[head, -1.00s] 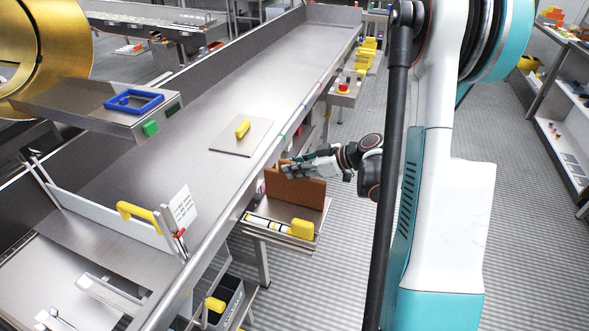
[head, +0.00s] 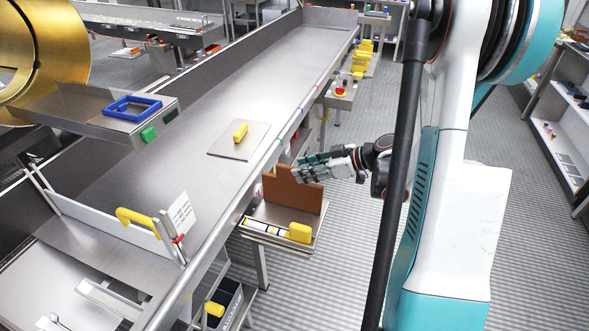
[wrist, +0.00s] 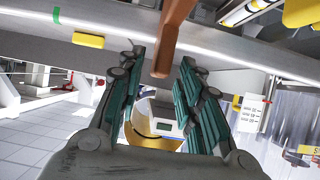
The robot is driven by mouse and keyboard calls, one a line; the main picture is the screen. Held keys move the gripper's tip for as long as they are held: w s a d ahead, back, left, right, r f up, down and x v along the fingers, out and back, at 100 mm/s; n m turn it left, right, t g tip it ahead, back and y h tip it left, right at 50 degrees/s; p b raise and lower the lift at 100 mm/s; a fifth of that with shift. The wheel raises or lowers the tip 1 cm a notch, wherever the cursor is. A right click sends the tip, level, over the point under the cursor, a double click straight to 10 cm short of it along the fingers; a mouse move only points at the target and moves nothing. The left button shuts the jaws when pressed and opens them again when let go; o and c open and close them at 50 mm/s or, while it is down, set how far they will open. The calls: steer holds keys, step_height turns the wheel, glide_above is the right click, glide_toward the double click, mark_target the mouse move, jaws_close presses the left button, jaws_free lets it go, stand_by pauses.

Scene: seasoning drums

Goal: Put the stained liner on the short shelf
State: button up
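A brown panel (head: 298,197), which I take to be the stained liner, stands upright on the small metal shelf (head: 278,245) at the side of the long steel table. Its lower edge is partly hidden. My gripper (head: 303,168) is beside the panel's upper right part in the head view. In the wrist view my gripper (wrist: 160,58) has its fingers spread, with clear space on both sides of the brown panel's edge (wrist: 172,35). Whether a finger touches it cannot be told.
A yellow block (head: 299,233) and a striped white bar lie on the small shelf in front of the panel. A steel plate with a yellow handle (head: 240,133) lies on the long table (head: 200,110). The floor (head: 330,270) right of the shelf is open.

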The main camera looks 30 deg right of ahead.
steer(key=p+v, duration=0.1)
steer(key=v, duration=0.6)
